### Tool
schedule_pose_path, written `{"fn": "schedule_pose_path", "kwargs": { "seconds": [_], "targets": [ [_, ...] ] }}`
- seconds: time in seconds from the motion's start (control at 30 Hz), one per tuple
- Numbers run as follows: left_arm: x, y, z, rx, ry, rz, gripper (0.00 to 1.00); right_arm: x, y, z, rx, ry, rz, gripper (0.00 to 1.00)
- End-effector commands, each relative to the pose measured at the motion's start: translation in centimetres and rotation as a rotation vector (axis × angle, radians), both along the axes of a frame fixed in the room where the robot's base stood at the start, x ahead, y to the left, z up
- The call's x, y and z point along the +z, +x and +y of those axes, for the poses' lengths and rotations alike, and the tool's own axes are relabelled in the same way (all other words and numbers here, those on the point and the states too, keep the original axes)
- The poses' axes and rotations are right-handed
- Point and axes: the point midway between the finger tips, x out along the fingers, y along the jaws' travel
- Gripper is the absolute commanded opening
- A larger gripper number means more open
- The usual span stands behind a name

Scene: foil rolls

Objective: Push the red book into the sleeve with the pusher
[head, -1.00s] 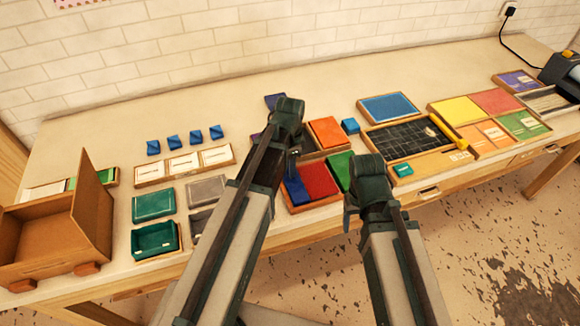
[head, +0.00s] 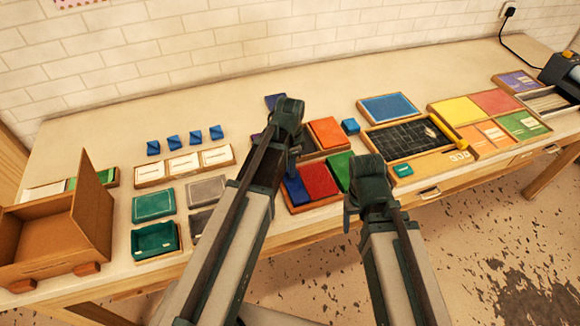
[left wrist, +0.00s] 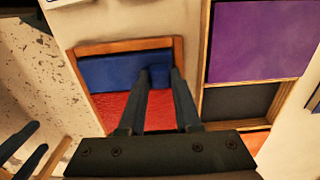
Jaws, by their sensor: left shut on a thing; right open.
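A flat red piece (head: 319,180), which looks like the red book, lies in a shallow wood-edged tray (head: 315,206) beside a blue area. It also shows in the left wrist view (left wrist: 115,108), with the blue area (left wrist: 108,70) at its far side. My left gripper (head: 293,160) is over this tray. In the left wrist view my left fingers (left wrist: 160,78) reach down to where blue and red meet, shut on a small blue piece that is mostly hidden. I cannot clearly tell the pusher or sleeve apart. My right gripper (head: 352,207) is open, above the table's front edge.
A green piece (head: 340,168) lies right of the red one. An orange panel (head: 326,132) and a purple panel (left wrist: 262,40) lie behind. A cardboard-coloured box (head: 50,232) stands at the left. A black gridded board (head: 405,137) lies at the right. The table's back strip is clear.

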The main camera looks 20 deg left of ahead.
Motion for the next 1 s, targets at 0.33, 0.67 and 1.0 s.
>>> {"fn": "schedule_pose_path", "kwargs": {
  "seconds": [0.33,0.67,1.0],
  "targets": [
    [0.0,0.0,0.0,0.000,0.000,0.000,0.00,0.0,0.0,0.0,0.000,0.000,0.000,0.65],
    [0.0,3.6,-4.7,-0.005,0.000,0.000,0.00,0.0,0.0,0.0,0.000,0.000,0.000,0.65],
    [0.0,6.4,-9.3,-0.001,-0.001,-0.001,0.00,0.0,0.0,0.0,0.000,0.000,0.000,0.65]
  ]
}}
